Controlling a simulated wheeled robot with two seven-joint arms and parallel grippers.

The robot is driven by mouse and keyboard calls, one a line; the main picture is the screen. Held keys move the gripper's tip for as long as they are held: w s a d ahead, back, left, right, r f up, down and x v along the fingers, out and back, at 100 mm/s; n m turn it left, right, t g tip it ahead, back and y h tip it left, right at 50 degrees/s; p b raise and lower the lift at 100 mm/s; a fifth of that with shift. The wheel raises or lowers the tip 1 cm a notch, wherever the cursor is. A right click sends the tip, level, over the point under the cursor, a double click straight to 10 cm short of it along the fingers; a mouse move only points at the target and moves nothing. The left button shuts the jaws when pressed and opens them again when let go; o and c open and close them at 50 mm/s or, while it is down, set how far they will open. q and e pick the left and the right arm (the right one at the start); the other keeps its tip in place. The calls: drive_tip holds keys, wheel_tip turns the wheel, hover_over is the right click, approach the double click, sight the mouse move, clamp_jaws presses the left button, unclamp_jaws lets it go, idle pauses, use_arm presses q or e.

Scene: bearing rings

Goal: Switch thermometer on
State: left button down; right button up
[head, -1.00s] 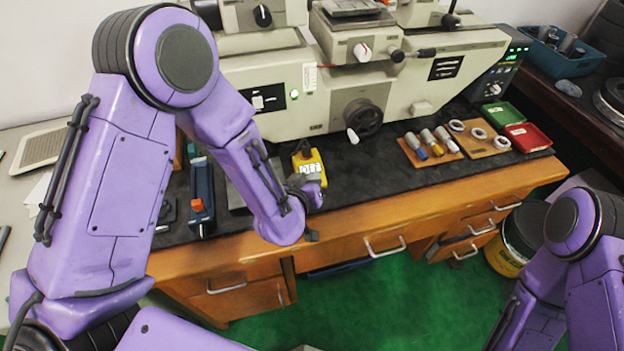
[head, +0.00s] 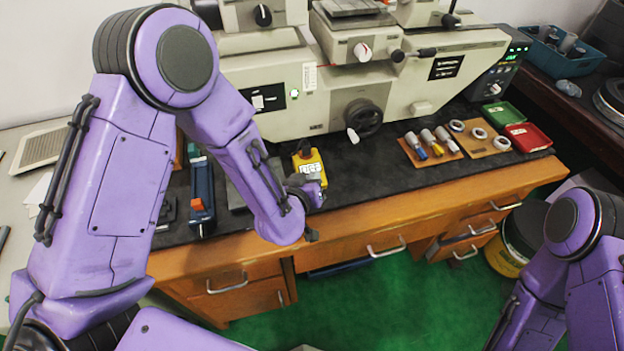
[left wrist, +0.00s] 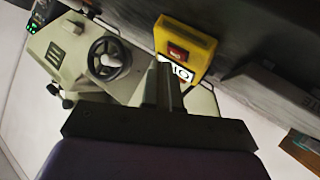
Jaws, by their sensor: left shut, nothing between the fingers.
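The thermometer appears to be the yellow box (head: 308,164) on the dark bench mat, below the big machine. In the left wrist view the yellow box (left wrist: 187,42) shows a red switch (left wrist: 178,52) and a white panel with dark figures (left wrist: 179,73), partly covered by my fingers. I cannot tell whether the switch is on. My left gripper (head: 306,181) is at the near side of the yellow box. It also shows in the left wrist view (left wrist: 166,68), shut and empty, its tips close to the panel; contact cannot be told. My right gripper is out of view.
The beige machine (head: 330,85) with a handwheel (head: 362,117) stands behind. A blue tool with an orange part (head: 200,195) lies left. Wooden holders with bearing rings (head: 480,134), a green tray (head: 502,112) and a red tray (head: 528,137) are right. The mat's middle is clear.

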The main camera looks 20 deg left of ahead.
use_arm(q)
drive_tip(key=shift+w+a+f, duration=0.1)
drive_tip(key=shift+w+f, duration=0.1)
drive_tip(key=shift+f, duration=0.15)
drive_tip(key=shift+f, duration=0.1)
idle(0.3)
drive_tip(key=shift+s+r+p, duration=0.2)
drive_tip(key=shift+r+p, duration=0.1)
drive_tip(key=shift+r, duration=0.25)
wheel_tip(320, 180, up, 5)
drive_tip(key=s+d+p, duration=0.1)
drive_tip(key=s+p, duration=0.1)
drive_tip(key=p, duration=0.3)
drive_tip(key=shift+d+r, duration=0.2)
drive_tip(key=shift+d, duration=0.2)
